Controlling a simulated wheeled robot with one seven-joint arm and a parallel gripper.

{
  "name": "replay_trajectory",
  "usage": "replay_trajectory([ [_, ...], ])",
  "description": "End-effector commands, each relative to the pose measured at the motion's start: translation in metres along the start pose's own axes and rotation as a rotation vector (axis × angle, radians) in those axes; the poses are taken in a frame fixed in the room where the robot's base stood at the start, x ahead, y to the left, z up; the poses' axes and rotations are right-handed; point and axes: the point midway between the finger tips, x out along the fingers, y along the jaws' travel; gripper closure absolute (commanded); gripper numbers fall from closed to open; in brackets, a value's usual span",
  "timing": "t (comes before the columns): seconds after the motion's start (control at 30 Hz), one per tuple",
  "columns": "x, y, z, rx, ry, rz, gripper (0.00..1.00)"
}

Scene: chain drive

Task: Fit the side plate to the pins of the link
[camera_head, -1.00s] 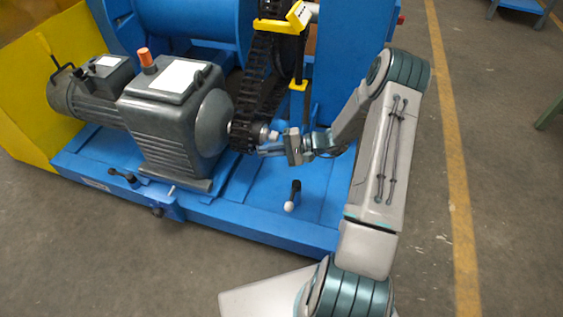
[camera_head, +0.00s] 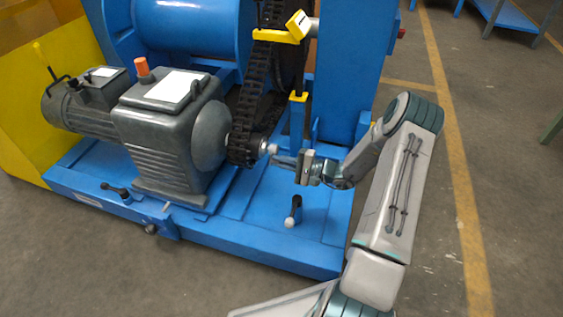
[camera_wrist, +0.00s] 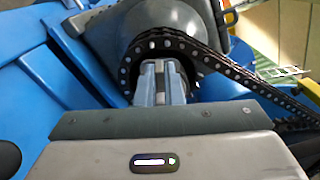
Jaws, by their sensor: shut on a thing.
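The chain (camera_head: 256,85) is dark and runs down around the sprocket (camera_head: 242,150) at the gearbox's shaft end. In the wrist view the chain (camera_wrist: 225,68) wraps the sprocket just beyond my fingers. My gripper (camera_head: 275,159) is right of the sprocket, its fingers pointing left toward it. In the wrist view my gripper (camera_wrist: 160,68) is shut, with a small light-grey piece between the tips, likely the side plate. The fingers mostly hide it. The link's pins cannot be made out singly, and I cannot tell whether the piece touches the chain.
The grey motor and gearbox (camera_head: 172,140) stand left of the chain on the blue base (camera_head: 230,235). A black lever with a white knob (camera_head: 290,221) rises below my gripper. A yellow bracket (camera_head: 280,36) crosses the chain above.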

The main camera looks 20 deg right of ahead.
Motion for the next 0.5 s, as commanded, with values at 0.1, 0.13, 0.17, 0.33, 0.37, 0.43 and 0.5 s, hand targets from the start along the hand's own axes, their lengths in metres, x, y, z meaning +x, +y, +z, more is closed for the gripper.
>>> replay_trajectory([
  [0.1, 0.007, 0.000, 0.000, 0.000, -0.002, 0.000, 1.00],
  [0.13, 0.009, 0.001, 0.000, -0.001, -0.003, 0.000, 1.00],
  [0.17, 0.011, 0.001, 0.000, -0.001, -0.003, 0.000, 1.00],
  [0.33, 0.027, 0.001, 0.000, 0.000, -0.002, 0.000, 1.00],
  [0.37, 0.030, 0.001, 0.000, 0.000, -0.003, 0.000, 1.00],
  [0.43, 0.037, 0.001, 0.000, -0.001, -0.003, 0.001, 1.00],
  [0.5, 0.043, 0.001, 0.000, -0.001, -0.002, 0.001, 1.00],
])
